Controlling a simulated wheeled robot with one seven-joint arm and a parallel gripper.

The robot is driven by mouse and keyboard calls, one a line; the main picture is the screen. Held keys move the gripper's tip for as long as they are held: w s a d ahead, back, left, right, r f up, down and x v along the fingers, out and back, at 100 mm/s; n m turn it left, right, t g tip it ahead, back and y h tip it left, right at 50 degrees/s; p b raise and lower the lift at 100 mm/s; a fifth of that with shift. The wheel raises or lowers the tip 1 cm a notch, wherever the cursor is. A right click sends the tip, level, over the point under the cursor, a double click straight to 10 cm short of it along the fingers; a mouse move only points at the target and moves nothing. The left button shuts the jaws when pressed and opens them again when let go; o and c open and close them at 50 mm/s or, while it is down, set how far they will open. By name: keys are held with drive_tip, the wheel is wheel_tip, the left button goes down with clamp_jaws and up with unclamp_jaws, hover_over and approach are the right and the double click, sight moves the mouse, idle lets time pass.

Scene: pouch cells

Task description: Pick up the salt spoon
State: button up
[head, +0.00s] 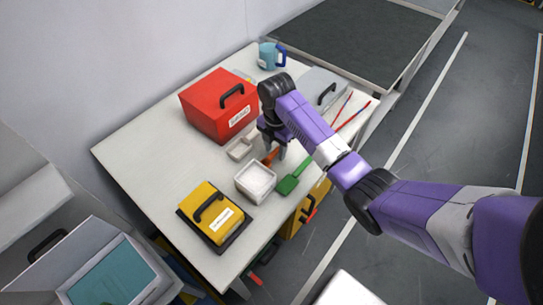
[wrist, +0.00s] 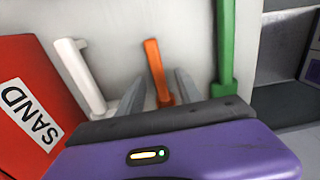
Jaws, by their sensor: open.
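Three scoop-like tools lie near my gripper, and no readable label tells which is the salt spoon. An orange-handled one (head: 270,158) lies beside a white square tub (head: 242,193) of white grains. Its handle (wrist: 156,70) appears between my fingers in the wrist view; its far end is hidden there. A white scoop (head: 240,149) lies to its left, its handle (wrist: 80,75) left of my fingers. A green one (head: 293,180) lies to the right, also in the wrist view (wrist: 225,50). My gripper (head: 275,150) points down, open, around or just above the orange handle; contact cannot be told.
A red box (head: 205,118) marked SAND stands close on the left. A yellow case (head: 204,204) sits at the table's front on a dark base. A grey handled box (head: 320,84), red sticks (head: 361,114) and a blue mug (head: 267,55) are further back. The table's left part is clear.

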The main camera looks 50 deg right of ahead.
drive_tip(key=shift+c, duration=0.4)
clamp_jaws()
drive_tip(key=shift+r, duration=0.1)
